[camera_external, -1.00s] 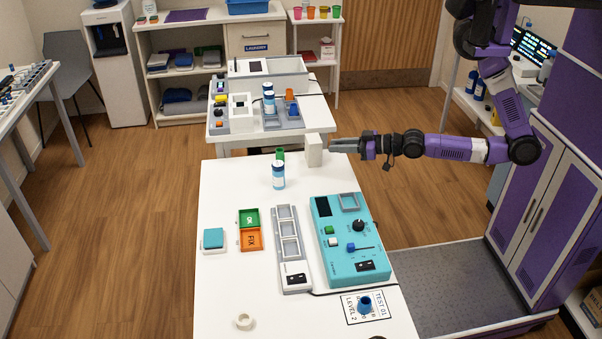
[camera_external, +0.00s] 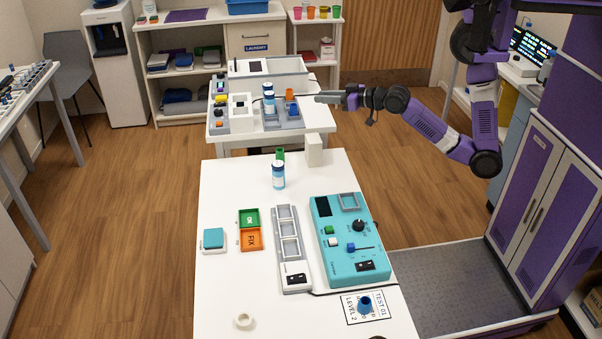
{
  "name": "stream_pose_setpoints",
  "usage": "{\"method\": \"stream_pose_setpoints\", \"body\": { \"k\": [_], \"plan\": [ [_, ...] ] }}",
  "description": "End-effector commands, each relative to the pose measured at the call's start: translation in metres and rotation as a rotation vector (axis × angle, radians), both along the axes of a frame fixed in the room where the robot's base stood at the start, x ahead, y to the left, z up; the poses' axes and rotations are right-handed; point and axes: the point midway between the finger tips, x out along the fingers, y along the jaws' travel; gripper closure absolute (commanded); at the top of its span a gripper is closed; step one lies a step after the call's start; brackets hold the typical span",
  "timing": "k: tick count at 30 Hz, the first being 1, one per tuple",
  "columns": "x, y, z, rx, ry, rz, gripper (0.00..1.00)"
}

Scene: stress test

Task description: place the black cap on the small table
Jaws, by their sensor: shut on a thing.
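My gripper (camera_external: 320,98) is raised at the back right. Its fingers point left, and in the picture they overlap the right edge of the smaller white table (camera_external: 318,116) at the back. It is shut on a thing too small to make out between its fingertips. I cannot tell the black cap apart anywhere in this view. The gripper appears above the table, apart from it.
A white block (camera_external: 314,150) stands at the far edge of the long front table (camera_external: 222,292), near a blue-and-white bottle (camera_external: 278,176). A teal control panel (camera_external: 350,240) lies farther forward. The back table's left part is crowded with devices; its right edge is bare.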

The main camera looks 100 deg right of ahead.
Motion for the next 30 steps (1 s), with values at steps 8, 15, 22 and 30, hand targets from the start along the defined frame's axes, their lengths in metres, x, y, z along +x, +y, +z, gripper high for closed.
{"method": "stream_pose_setpoints", "body": {
  "k": [8, 15, 22, 30],
  "plan": [
    [-0.001, -0.097, 0.037, -0.003, -0.005, -0.171, 1.00],
    [-0.015, -0.155, 0.053, -0.002, -0.002, -0.280, 1.00],
    [-0.021, -0.168, 0.033, 0.003, 0.004, -0.318, 1.00],
    [-0.024, -0.168, -0.009, 0.005, 0.007, -0.323, 1.00]
  ]
}}
